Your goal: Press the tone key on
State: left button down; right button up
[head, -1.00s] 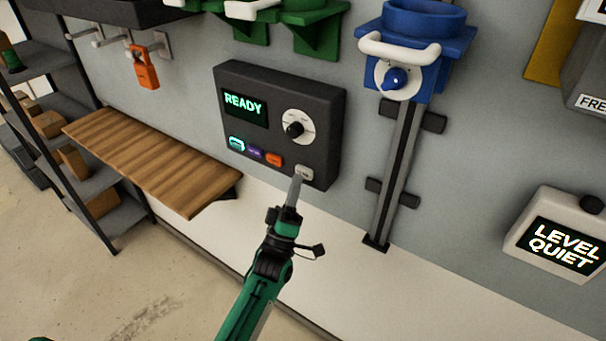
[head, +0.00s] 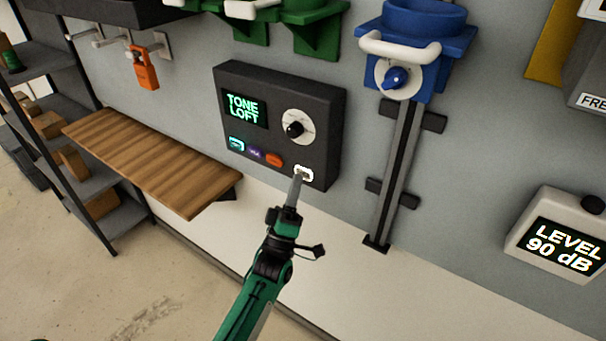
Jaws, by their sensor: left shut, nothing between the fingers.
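A dark control panel (head: 270,150) is mounted on the wall. Its screen (head: 244,110) reads "TONE LOFT" in green. A round dial with a black knob (head: 295,129) sits at its upper right. Along the bottom are a teal key (head: 236,144), a purple key (head: 254,153), an orange key (head: 274,160) and a white key (head: 303,173), whose rim is brightly lit. My left gripper (head: 297,180) is shut and empty, with its fingertips at the white key, touching or almost touching it. The tips partly cover that key's label. My right gripper is not in view.
A level meter (head: 560,240) on the right reads "LEVEL 90 dB". A wooden shelf (head: 150,155) juts out left of the panel. A blue holder (head: 410,50) on a vertical rail (head: 393,180) stands to the right.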

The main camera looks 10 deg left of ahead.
pick_arm(q)
jog(key=shift+s, duration=0.1)
jog(key=s, duration=0.1)
jog(key=s+a+p, duration=0.1)
jog(key=s, duration=0.1)
jog(key=s+a, duration=0.1)
jog(key=s, duration=0.1)
jog(key=shift+s, duration=0.25)
dwell(0.5)
